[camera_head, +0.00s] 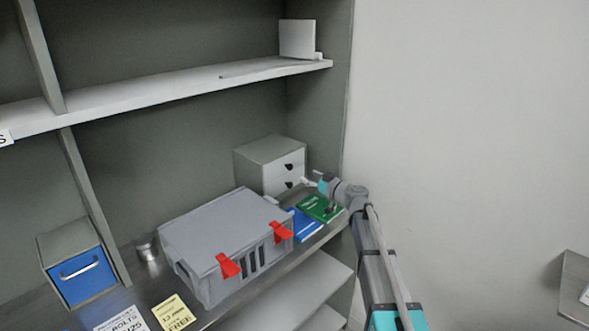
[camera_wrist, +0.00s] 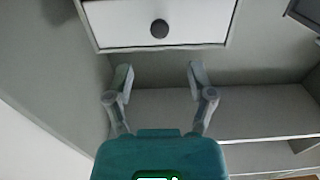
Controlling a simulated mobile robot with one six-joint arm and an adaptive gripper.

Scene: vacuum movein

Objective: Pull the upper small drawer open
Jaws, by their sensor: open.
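A small grey cabinet (camera_head: 262,152) with two white drawers stands on the shelf against the right side wall. The upper small drawer (camera_head: 277,173) has a dark knob and looks shut. The lower drawer (camera_head: 279,187) also has a dark knob and is partly hidden. My gripper (camera_head: 309,182) is just in front of the cabinet, at its right. In the wrist view, my gripper (camera_wrist: 160,74) is open and empty. A white drawer front (camera_wrist: 185,27) with a round dark knob (camera_wrist: 159,28) shows beyond the fingertips, apart from them. I cannot tell which drawer this is.
Green (camera_head: 320,208) and blue (camera_head: 303,224) booklets lie below my gripper. A grey case (camera_head: 215,238) with red latches stands left of them. A blue-fronted box (camera_head: 83,277) stands further left. A shelf (camera_head: 180,92) runs above. The side wall is close on the right.

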